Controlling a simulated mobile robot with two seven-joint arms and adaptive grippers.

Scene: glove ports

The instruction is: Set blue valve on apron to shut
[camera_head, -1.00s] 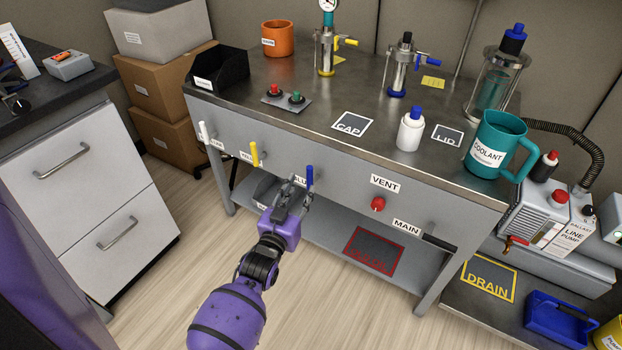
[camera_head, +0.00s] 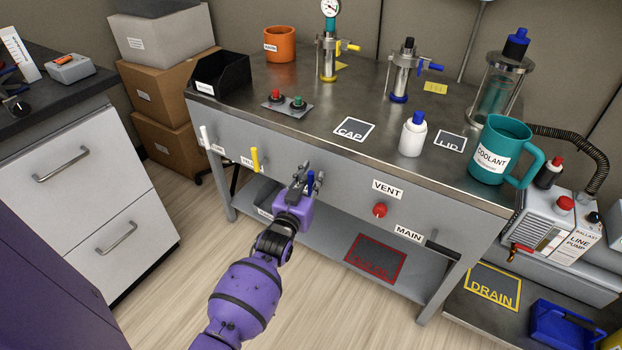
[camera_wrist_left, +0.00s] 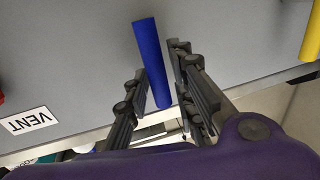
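The blue valve handle (camera_head: 310,182) is on the bench's front apron (camera_head: 345,190), between the yellow handle and the VENT label. It points up and down in the head view. In the left wrist view the blue handle (camera_wrist_left: 152,62) stands between the two fingers, with narrow gaps on both sides. My left gripper (camera_head: 301,179) is at the handle with its fingers apart around it; it also shows in the left wrist view (camera_wrist_left: 160,88). The handle's label is hidden behind my gripper. My right gripper is not in view.
A yellow handle (camera_head: 255,159) and a white handle (camera_head: 204,137) are to the left on the apron. A red knob (camera_head: 380,210) under the VENT label (camera_head: 387,188) and a black MAIN handle (camera_head: 442,249) are to the right. A lower shelf (camera_head: 330,252) is below.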

